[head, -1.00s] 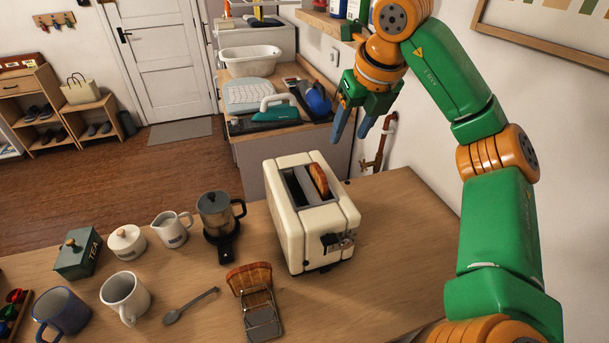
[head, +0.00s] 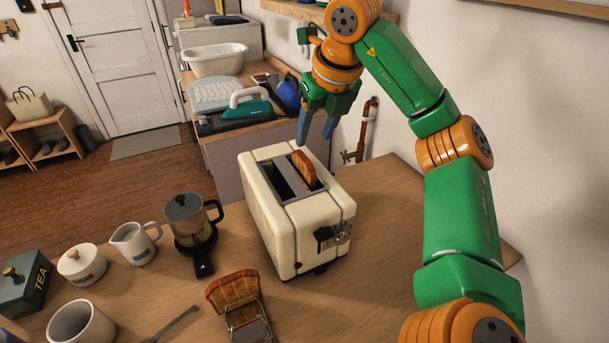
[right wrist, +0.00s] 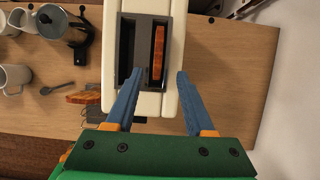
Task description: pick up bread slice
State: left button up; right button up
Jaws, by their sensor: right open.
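A browned bread slice (head: 304,168) stands upright in the right slot of the cream toaster (head: 272,221), its top edge sticking out. In the right wrist view the slice (right wrist: 158,52) lies ahead of the fingertips, between their lines. My right gripper (head: 316,130) is open and empty, above and behind the toaster; its blue fingers (right wrist: 156,78) point down at it. Another slice (head: 232,290) rests in a wire rack (head: 250,328) on the counter in front of the toaster. My left gripper is not in view.
A coffee pot (head: 192,222), a milk jug (head: 135,241), a sugar pot (head: 82,263), a tea tin (head: 24,285) and a white mug (head: 80,324) stand left of the toaster. The wooden counter (head: 385,215) is clear to its right. A copper pipe (head: 367,125) runs up the wall behind.

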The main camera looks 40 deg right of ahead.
aim_at(305, 158)
jog(key=shift+b+x, duration=0.45)
jog(key=shift+x, duration=0.75)
jog(key=shift+a+f, duration=0.15)
jog(key=shift+f, duration=0.15)
jog(key=x, duration=0.2)
jog(key=p+x, duration=0.1)
jog(key=x, duration=0.1)
jog(key=p+x, duration=0.1)
jog(key=x, duration=0.1)
jog(key=shift+w+r, duration=0.15)
jog(key=shift+w, duration=0.3)
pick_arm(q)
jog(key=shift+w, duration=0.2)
pick_arm(e)
jog(key=shift+s, duration=0.1)
grip_shut()
